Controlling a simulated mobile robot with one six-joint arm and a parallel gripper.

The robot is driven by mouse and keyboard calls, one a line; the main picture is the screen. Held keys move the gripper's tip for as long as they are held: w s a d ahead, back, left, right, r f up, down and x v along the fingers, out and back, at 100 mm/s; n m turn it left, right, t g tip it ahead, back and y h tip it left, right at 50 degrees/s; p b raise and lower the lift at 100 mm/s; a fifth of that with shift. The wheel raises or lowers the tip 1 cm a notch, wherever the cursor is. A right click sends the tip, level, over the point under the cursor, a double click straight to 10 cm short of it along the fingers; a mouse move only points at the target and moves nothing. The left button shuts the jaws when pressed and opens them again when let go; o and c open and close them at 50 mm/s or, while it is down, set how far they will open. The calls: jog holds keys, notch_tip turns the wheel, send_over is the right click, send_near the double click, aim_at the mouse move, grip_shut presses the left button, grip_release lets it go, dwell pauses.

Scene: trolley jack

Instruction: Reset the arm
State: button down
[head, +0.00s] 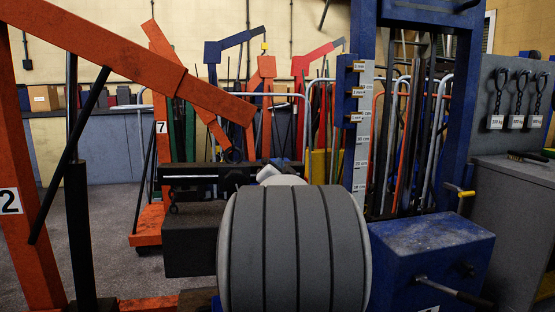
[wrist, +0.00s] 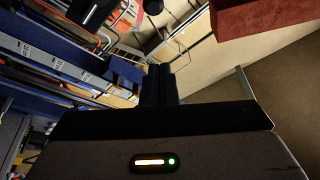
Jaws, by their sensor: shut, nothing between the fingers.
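My gripper (wrist: 160,72) shows in the wrist view as two dark fingers side by side at the middle, closed together with nothing between them. Its dark body with a lit yellow and green indicator fills the bottom of that view. No trolley jack can be clearly told in either view.
An orange crane (head: 110,58) marked 2 reaches across the left. Another orange crane (head: 160,190) marked 7 stands behind. A dark block (head: 193,243) is left of centre. A blue frame (head: 363,75) and blue box (head: 435,250) stand right. Bare floor (head: 110,220) shows left.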

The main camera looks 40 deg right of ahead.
jog(key=shift+s+a+f, duration=0.1)
jog(key=shift+s+a, duration=0.05)
dwell(0.3)
jog(key=a+r+n+g+y+p, duration=0.2)
jog(key=a+n+y+p, duration=0.3)
jog(key=a+p, duration=0.55)
jog(key=a+r+n+g+y+p, duration=0.15)
jog(key=a+n+y+p, duration=0.4)
jog(key=a, duration=0.85)
jog(key=s+a+r+n+g+y+p, duration=0.1)
jog(key=s+a+n+g+y+p, duration=0.1)
jog(key=s+a+p, duration=0.6)
jog(key=s+a+r+n+g+y+p, duration=0.1)
jog(key=s+a+n+g+y+p, duration=0.1)
jog(key=s+a+n+g+p, duration=0.3)
jog(key=s+a+g+p, duration=0.1)
jog(key=s+a+p, duration=0.2)
jog(key=s, duration=0.2)
jog(key=shift+s+a+r+g, duration=0.3)
jog(key=shift+a+r+g, duration=0.05)
jog(key=shift+a, duration=0.05)
